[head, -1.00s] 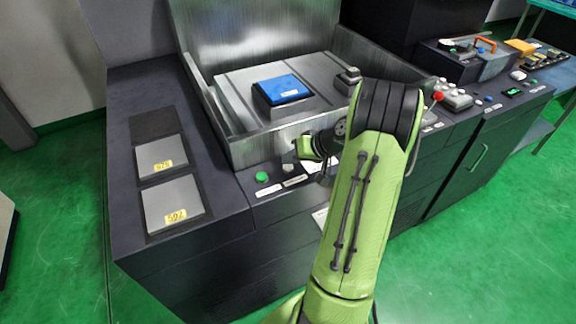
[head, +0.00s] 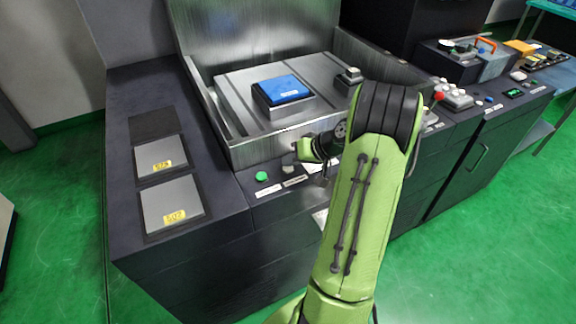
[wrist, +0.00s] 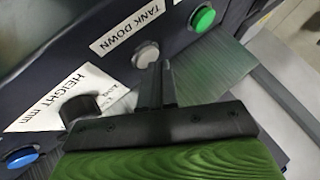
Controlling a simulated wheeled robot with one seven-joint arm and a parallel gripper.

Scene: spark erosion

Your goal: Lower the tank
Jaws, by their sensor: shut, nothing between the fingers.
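The tank (head: 262,151) is a grey metal-walled basin on the machine, and its front wall stands up. The label TANK DOWN (wrist: 128,30) is beside a pale grey round button (wrist: 146,54) on the dark front panel. My gripper (wrist: 154,68) is shut and empty; its fingertips are at the lower edge of the grey button in the wrist view. I cannot tell whether they touch it. In the head view my gripper (head: 294,158) is over the front panel, just right of a green button (head: 261,177), with its tips hard to make out.
A green button (wrist: 203,18), a black knob (wrist: 80,108) by a HEIGHT mm label (wrist: 50,92) and a blue button (wrist: 21,159) are close by. A blue-topped block (head: 282,88) sits inside the tank. Two grey plates (head: 170,207) lie at left.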

